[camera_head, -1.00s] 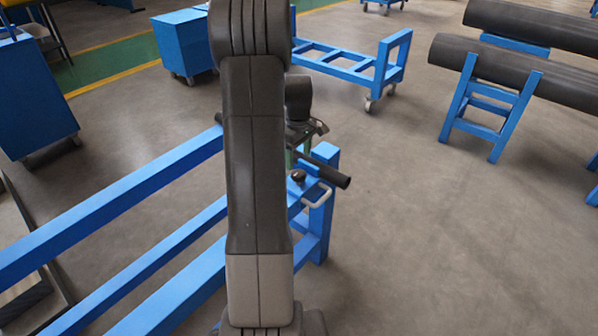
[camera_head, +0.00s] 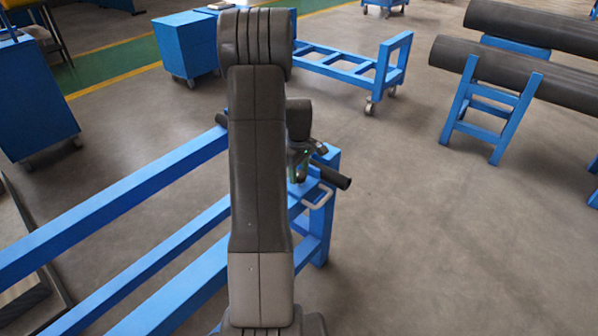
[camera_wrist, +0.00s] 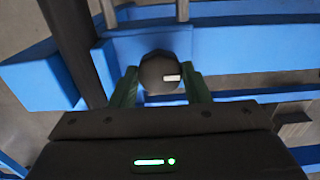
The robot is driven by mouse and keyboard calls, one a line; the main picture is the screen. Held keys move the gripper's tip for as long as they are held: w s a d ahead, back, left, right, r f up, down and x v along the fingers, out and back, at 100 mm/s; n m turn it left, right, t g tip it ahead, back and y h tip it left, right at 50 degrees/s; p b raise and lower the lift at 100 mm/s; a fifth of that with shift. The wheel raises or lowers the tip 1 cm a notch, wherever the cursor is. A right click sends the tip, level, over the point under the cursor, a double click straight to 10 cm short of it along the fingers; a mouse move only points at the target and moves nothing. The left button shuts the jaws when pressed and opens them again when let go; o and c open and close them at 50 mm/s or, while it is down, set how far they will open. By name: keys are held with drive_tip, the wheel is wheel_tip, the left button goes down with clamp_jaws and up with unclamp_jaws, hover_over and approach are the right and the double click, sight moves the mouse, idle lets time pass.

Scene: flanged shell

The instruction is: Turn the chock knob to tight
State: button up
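The chock knob is a round black knob (camera_wrist: 158,74) with a short white mark pointing right in the wrist view. It sits over the blue frame. My gripper (camera_wrist: 161,78) has its two green fingers apart, one on each side of the knob. The fingertips lie very close to the knob's sides; I cannot see whether they touch.
A black bar (camera_head: 333,176) and a pale looped handle (camera_head: 318,197) stick out at the stand's end, close to my gripper. Long blue rails (camera_head: 110,210) run to the lower left. Dark pipes (camera_head: 520,75) rest on blue trestles at right. The floor between is clear.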

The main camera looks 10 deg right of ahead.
sight(299, 174)
drive_tip(key=shift+n+p, duration=0.35)
drive_tip(key=shift+n, duration=1.35)
drive_tip(key=o, duration=1)
drive_tip(key=shift+c, duration=0.2)
wheel_tip(299, 174, up, 14)
drive_tip(key=p, duration=0.1)
drive_tip(key=shift+p, duration=0.35)
drive_tip(key=shift+f, duration=0.1)
wheel_tip(299, 174, down, 14)
drive_tip(key=shift+f+b, duration=0.1)
drive_tip(key=shift+b, duration=0.8)
drive_tip(key=shift+r+m, duration=0.2)
drive_tip(key=shift+m, duration=0.3)
